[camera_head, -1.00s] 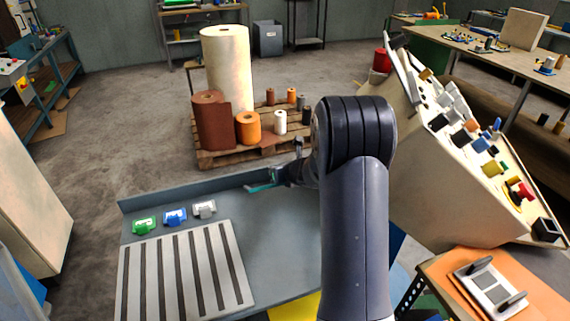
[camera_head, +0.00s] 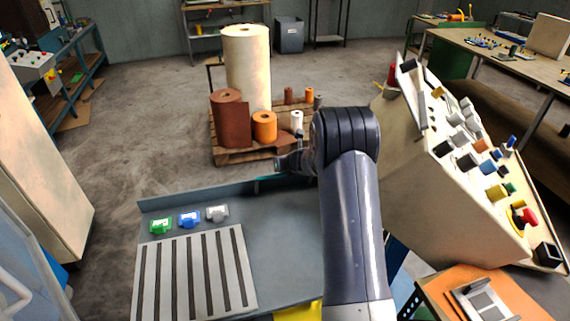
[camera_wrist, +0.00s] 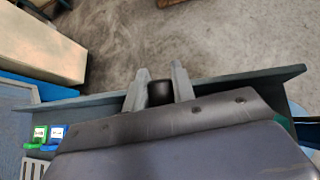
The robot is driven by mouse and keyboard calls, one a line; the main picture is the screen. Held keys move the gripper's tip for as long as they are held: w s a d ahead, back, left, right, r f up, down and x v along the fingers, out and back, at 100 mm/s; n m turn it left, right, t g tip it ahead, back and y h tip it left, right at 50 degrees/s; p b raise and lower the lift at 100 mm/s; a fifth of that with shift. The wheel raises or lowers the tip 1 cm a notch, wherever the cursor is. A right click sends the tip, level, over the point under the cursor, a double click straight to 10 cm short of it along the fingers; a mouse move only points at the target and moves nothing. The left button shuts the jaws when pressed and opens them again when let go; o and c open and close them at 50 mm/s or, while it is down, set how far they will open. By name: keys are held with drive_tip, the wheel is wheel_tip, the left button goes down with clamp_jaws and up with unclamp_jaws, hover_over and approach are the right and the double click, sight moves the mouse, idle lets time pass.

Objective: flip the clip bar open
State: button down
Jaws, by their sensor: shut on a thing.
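My gripper (camera_head: 289,161) is beyond the far rim of the grey-blue tray table in the head view, mostly hidden by my forearm. In the wrist view my gripper (camera_wrist: 160,88) has its two grey fingers on either side of a small dark block (camera_wrist: 160,94); what this block is, I cannot tell. A thin teal strip (camera_head: 264,183) shows just below the gripper in the head view. I cannot single out the clip bar for sure. A grey plate with dark upright bars (camera_head: 484,300) lies on the orange-topped stand at the lower right, apart from my gripper and cut by the frame.
The tray table (camera_head: 275,240) holds a slotted grey plate (camera_head: 232,270) and green (camera_head: 160,224), blue (camera_head: 189,219) and white (camera_head: 217,214) clips. A pallet with rolls (camera_head: 238,158) stands behind. A sloped control panel (camera_head: 420,190) is at the right. Floor is open at left.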

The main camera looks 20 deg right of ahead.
drive_tip(key=shift+w, duration=0.7)
drive_tip(key=shift+f, duration=0.2)
drive_tip(key=c, duration=1.4)
unclamp_jaws()
drive_tip(key=shift+w+d+f, duration=0.1)
drive_tip(key=shift+w, duration=0.05)
drive_tip(key=shift+c, duration=0.2)
drive_tip(key=shift+o, duration=0.9)
drive_tip(key=shift+p, duration=0.3)
drive_tip(key=b+v, duration=0.2)
drive_tip(key=v, duration=0.9)
